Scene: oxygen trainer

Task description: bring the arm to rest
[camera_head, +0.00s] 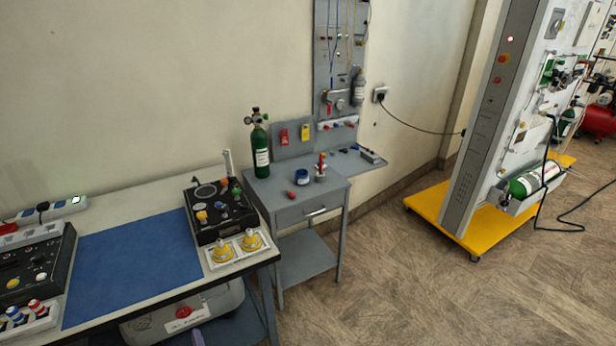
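Neither of my arms and neither gripper shows in the head view. The task names no object apart from the arm. A table with a blue mat (131,258) fills the lower left, and the mat is bare. A black trainer unit (221,209) with knobs stands on the table at the mat's right. A white tray (237,248) with two yellow-based fittings lies in front of that unit. Another black panel (32,263) with knobs stands at the left edge.
A grey side table (290,213) bears a green cylinder (261,150) and small parts. A tall panel on a yellow base (430,207) stands at the right, with a white-and-green cylinder (534,179). Cables run to the wall and floor. The floor (420,300) at the front right is clear.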

